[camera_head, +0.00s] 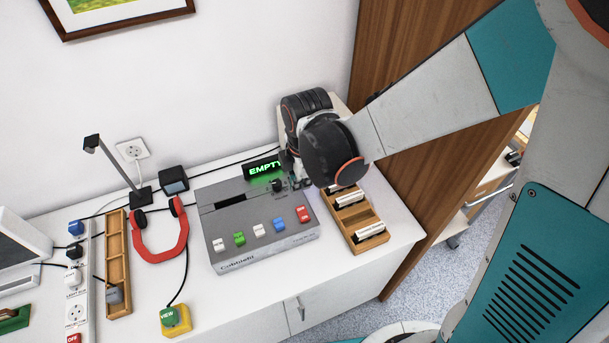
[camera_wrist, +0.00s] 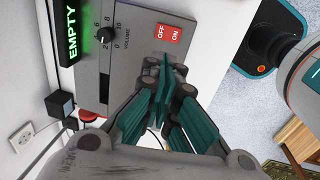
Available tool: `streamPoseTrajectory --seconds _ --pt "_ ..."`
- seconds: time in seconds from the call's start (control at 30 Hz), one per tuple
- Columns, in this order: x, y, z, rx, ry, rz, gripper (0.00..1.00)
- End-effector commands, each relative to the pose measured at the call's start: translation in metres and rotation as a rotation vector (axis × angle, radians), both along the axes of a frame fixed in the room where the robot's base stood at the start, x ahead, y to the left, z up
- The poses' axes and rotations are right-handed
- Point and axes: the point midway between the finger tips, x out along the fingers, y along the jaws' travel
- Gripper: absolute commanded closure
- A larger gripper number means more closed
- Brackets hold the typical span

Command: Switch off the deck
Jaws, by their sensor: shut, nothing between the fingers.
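The deck (camera_head: 262,252) is a grey box on the white counter, with a row of coloured buttons, a dark slot and a green "EMPTY" display (camera_head: 265,169). Its red switch (camera_head: 303,214) is at the right end of the row. In the wrist view this switch (camera_wrist: 168,34) reads OFF and ON, and the volume knob (camera_wrist: 105,38) is to its left. My gripper (camera_wrist: 165,72) is shut and empty, over the deck's face just below the switch in that view. I cannot tell whether it touches. In the head view my wrist mostly hides the fingers.
A wooden rack with white cartridges (camera_head: 379,236) stands right of the deck. Red headphones (camera_head: 160,254), a wooden tray (camera_head: 117,291), a power strip (camera_head: 79,302) and a yellow box with a green button (camera_head: 176,321) are to the left. A wooden panel (camera_head: 405,140) rises behind my arm.

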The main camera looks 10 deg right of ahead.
Motion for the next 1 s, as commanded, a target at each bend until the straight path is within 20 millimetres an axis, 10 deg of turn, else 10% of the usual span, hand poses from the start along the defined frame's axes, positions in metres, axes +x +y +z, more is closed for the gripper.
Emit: streamPoseTrajectory --seconds 0.37,1.0 --pt "0.002 0.001 -0.014 0.000 0.000 -0.002 1.00" --pt "0.017 0.005 -0.112 0.000 0.000 -0.003 1.00"
